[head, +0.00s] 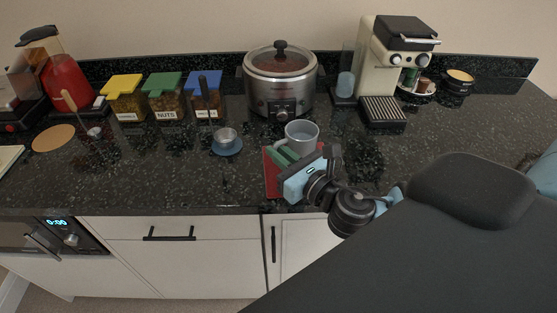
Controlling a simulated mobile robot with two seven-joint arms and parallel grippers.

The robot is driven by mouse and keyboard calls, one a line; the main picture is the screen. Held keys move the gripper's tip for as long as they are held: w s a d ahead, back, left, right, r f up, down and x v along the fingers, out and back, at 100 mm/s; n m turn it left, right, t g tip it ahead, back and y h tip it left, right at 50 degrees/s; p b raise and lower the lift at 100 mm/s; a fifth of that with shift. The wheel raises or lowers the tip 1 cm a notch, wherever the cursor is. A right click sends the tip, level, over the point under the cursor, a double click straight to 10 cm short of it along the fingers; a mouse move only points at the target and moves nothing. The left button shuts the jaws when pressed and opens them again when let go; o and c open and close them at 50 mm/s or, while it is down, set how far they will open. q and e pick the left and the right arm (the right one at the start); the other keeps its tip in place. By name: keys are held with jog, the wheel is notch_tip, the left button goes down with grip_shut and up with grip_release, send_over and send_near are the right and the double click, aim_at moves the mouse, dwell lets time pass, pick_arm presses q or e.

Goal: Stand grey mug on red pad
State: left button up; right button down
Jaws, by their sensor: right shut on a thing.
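The grey mug (302,132) is upright in front of the slow cooker, near the middle of the counter. My right gripper (281,156) reaches in from the lower right. Its green-tipped fingers are shut on the mug at its near left side; the exact contact is partly hidden. The red pad (269,183) lies near the counter's front edge, mostly covered by my right gripper. The mug shows just behind the pad's visible part. I cannot tell whether its base touches anything. My left gripper is out of view.
A slow cooker (280,82) stands behind the mug. A small metal cup (227,135) sits on a blue saucer (228,149) to the left. Lidded jars (165,98) stand farther left, a coffee machine (390,65) to the right. The counter right of the mug (365,150) is clear.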

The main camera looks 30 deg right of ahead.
jog(key=shift+w+d, duration=0.3)
jog(key=shift+w, duration=0.3)
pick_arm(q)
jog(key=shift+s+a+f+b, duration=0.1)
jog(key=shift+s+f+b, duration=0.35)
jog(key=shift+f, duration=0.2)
pick_arm(e)
jog(key=shift+f, duration=1.75)
jog(key=shift+f, duration=0.15)
jog(key=c, duration=1.5)
grip_release()
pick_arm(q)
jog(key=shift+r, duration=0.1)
pick_arm(e)
jog(key=shift+s, duration=0.1)
jog(key=shift+s, duration=0.4)
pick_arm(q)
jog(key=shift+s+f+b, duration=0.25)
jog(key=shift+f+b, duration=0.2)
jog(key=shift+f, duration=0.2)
pick_arm(e)
jog(key=shift+s+d, duration=0.2)
jog(key=shift+s, duration=1.65)
jog(key=shift+s+d, duration=0.25)
jog(key=shift+s, duration=1.55)
jog(key=shift+s+d, duration=0.2)
jog(key=shift+s, duration=1.65)
